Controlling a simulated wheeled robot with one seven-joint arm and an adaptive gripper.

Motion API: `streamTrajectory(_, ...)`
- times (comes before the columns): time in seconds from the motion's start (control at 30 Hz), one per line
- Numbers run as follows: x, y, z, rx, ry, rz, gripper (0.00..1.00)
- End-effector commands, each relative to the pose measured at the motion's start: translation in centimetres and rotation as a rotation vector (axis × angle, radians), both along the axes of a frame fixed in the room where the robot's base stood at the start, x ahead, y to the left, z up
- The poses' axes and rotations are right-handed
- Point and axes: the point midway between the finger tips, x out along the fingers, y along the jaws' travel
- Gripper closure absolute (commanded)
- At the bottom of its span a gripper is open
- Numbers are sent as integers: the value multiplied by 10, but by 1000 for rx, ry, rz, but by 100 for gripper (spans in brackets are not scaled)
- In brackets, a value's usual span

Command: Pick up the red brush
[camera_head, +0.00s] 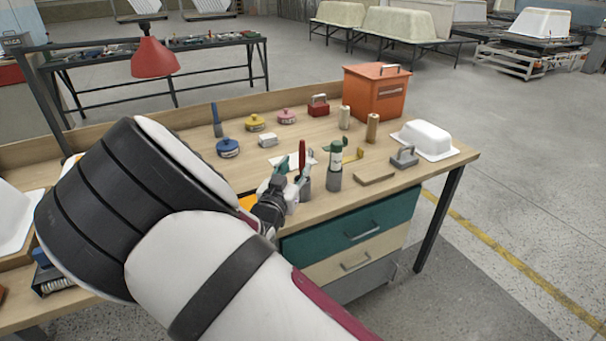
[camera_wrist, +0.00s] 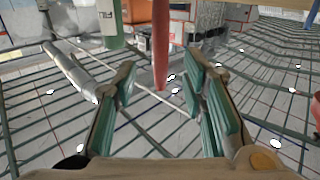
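The red brush (camera_head: 302,157) stands upright near the front edge of the wooden workbench. Its lower part is hidden behind my gripper. My gripper (camera_head: 294,170) is at the bench's front edge, right beside the brush. In the wrist view, the tapered red brush (camera_wrist: 160,45) reaches down between the two green-padded fingers. My gripper (camera_wrist: 160,80) is open there, with a clear gap on each side of the brush. No contact with the brush shows.
A green-and-grey bottle (camera_head: 335,165) stands close to the right of my gripper. A grey iron-shaped block (camera_head: 404,157), wooden cylinders (camera_head: 372,128) and a white tub shell (camera_head: 427,139) are farther right. An orange box (camera_head: 376,92) stands at the back. A red lamp (camera_head: 154,58) hangs at left.

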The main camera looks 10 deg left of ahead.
Motion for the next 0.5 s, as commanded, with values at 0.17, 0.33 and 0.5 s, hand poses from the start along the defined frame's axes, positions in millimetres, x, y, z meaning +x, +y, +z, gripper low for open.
streamTrajectory(0.17, 13, -3, 0, 0, 1, 0, 61)
streamTrajectory(0.33, 30, -6, 1, 0, 0, -2, 61)
streamTrajectory(0.5, 54, -10, 2, 0, 0, -1, 61)
